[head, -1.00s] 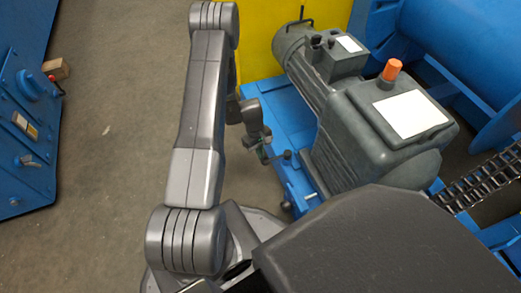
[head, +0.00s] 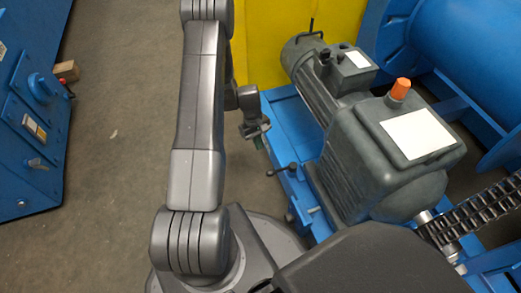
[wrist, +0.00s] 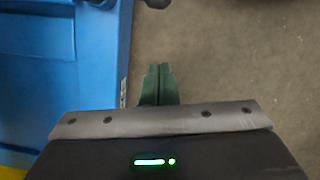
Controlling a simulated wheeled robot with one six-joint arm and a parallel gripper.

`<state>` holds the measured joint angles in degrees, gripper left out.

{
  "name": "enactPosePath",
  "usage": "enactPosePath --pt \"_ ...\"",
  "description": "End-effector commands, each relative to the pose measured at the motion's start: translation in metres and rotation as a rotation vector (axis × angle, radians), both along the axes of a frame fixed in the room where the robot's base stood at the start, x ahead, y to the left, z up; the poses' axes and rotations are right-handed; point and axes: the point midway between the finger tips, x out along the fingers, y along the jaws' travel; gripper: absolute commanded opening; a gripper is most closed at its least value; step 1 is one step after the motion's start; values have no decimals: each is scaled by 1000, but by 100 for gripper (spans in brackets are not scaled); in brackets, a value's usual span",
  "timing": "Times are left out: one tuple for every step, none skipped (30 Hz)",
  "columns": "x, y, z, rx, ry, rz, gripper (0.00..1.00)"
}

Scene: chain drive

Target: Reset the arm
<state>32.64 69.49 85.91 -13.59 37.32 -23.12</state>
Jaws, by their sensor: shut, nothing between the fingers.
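My gripper (wrist: 159,84) shows in the wrist view with its two dark green fingers pressed together, shut and empty. It points down over bare grey floor, just right of a blue surface. In the head view my arm rises on the left of the picture, and my gripper (head: 259,142) hangs beside the blue base frame (head: 284,123), partly hidden by the wrist. I see no contact between them.
A grey motor and gearbox (head: 375,150) with an orange cap (head: 400,89) sits on the blue frame. A chain (head: 475,215) runs at the right. A yellow panel (head: 265,50) stands behind. A blue machine (head: 35,120) is at the left.

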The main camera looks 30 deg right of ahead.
Motion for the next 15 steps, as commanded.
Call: enactPosePath --pt "2 0 9 -1 -2 0 0" --pt "3 0 11 -1 -1 0 0" --pt "3 0 13 0 0 1 0" --pt "4 0 15 0 0 1 0" --pt "4 0 16 0 0 1 0" --pt "4 0 17 0 1 1 0" --pt "4 0 17 0 0 1 0" --pt "5 0 17 0 0 1 0" --pt "5 0 17 0 0 1 0" --pt "5 0 17 0 0 1 0" --pt "5 0 17 0 0 1 0" --pt "5 0 17 0 0 1 0" --pt "5 0 17 0 0 1 0" --pt "5 0 17 0 0 1 0" --pt "5 0 17 0 0 1 0"
